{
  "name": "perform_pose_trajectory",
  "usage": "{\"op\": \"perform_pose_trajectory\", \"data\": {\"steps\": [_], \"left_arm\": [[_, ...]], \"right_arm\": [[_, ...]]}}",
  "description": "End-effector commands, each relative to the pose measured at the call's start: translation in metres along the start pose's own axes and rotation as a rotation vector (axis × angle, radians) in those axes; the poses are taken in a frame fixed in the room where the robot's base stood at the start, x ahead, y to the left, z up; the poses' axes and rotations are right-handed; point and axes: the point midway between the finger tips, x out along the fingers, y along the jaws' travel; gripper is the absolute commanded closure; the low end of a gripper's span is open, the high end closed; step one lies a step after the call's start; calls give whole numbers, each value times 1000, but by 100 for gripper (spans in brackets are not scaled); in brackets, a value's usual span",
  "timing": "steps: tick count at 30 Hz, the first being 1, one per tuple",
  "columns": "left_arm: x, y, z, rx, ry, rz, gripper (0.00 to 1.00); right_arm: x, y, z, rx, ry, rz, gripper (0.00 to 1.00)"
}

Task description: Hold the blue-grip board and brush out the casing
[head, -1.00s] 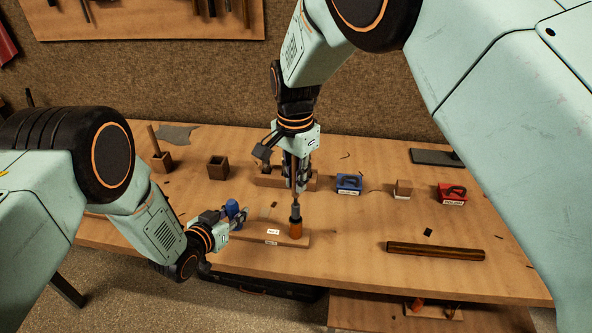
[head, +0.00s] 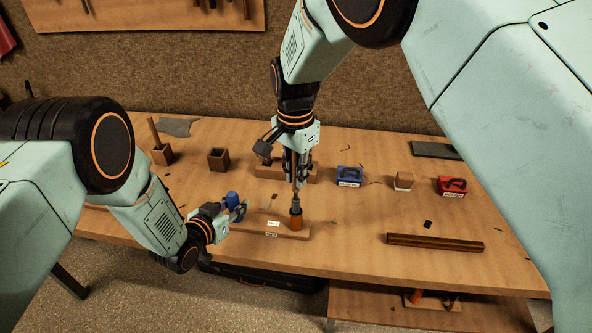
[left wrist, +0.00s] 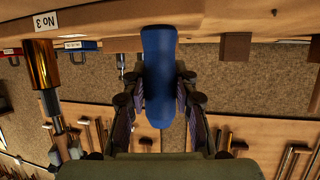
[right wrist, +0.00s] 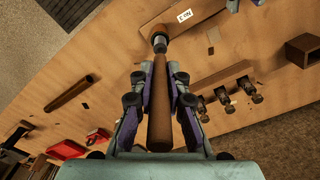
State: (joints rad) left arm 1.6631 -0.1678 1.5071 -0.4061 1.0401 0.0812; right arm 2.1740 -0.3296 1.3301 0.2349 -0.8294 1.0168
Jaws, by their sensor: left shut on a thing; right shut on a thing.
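A wooden board (head: 252,231) with white labels lies along the table's front edge. Its upright blue grip (head: 233,199) is at the left end; my left gripper (head: 240,211) is shut on it, as the left wrist view shows on the blue grip (left wrist: 158,75). The copper-coloured casing (head: 296,222) stands upright at the board's right end. My right gripper (head: 297,178) is shut on the wooden handle (right wrist: 160,110) of the brush, above the casing. The brush's dark lower part (head: 296,206) meets the casing's top; how deep it sits inside is hidden.
Behind the board stands a wooden rack (head: 270,172), partly hidden by my right gripper. A blue box (head: 349,176), a small block (head: 403,180) and a red box (head: 452,186) stand to the right. A dark rod (head: 435,243) lies front right. An open wooden box (head: 218,159) stands back left.

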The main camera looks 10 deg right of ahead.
Motion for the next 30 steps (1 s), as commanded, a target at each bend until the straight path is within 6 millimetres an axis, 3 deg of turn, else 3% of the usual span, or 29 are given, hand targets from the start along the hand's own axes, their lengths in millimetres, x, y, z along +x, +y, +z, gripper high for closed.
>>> {"op": "perform_pose_trajectory", "data": {"steps": [30], "left_arm": [[0,0,-2,0,3,0,100]], "right_arm": [[36,0,0,1,-1,1,100]]}}
